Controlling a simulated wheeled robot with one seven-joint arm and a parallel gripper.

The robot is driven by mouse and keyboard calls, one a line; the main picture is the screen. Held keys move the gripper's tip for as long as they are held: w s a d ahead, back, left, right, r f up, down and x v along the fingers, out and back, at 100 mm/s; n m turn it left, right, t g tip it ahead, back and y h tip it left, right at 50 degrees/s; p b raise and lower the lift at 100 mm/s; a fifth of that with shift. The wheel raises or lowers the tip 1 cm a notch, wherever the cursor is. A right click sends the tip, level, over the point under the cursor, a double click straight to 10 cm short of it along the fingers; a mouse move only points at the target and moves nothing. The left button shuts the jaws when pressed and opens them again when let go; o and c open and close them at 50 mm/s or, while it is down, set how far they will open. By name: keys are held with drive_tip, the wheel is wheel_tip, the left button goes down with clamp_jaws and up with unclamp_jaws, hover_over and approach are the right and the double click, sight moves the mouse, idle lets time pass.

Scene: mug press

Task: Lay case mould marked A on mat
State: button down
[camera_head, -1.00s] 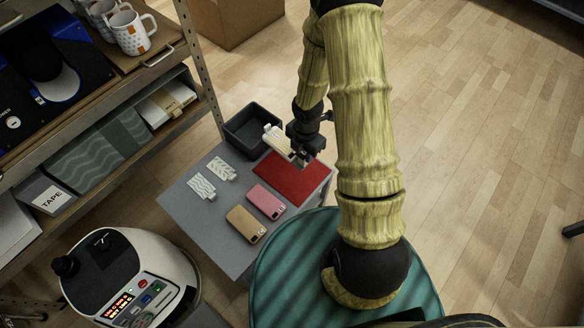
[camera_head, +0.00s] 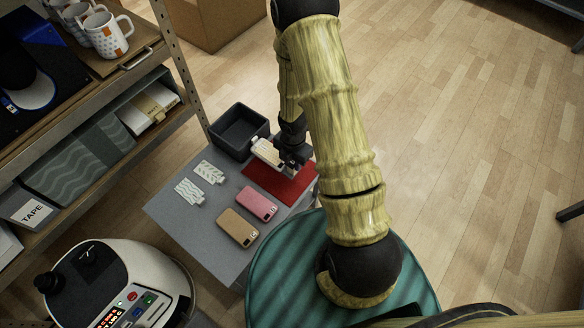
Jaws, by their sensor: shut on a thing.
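My gripper (camera_head: 284,160) is shut on a pale case mould (camera_head: 265,151), holding it over the upper left part of the red mat (camera_head: 270,187). I cannot read a letter on the mould, and the gripper hides its right end. I cannot tell whether the mould touches the mat. The mat lies on the grey table, partly covered from view by my gripper and arm.
A dark empty bin (camera_head: 238,131) stands just behind the mould. Two white patterned pieces (camera_head: 208,173) (camera_head: 188,192), a pink phone case (camera_head: 257,203) and a tan phone case (camera_head: 238,227) lie on the grey table (camera_head: 195,237). A shelf (camera_head: 95,135) stands at left.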

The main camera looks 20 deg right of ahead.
drive_tip(key=shift+f+b, duration=0.85)
drive_tip(key=shift+f, duration=0.95)
drive_tip(key=shift+f, duration=0.2)
drive_tip(key=c, duration=1.2)
unclamp_jaws()
drive_tip(key=shift+o, duration=0.2)
drive_tip(key=shift+r, duration=0.1)
wheel_tip(320, 180, up, 12)
drive_tip(key=p, duration=0.5)
drive_tip(key=shift+r, duration=0.1)
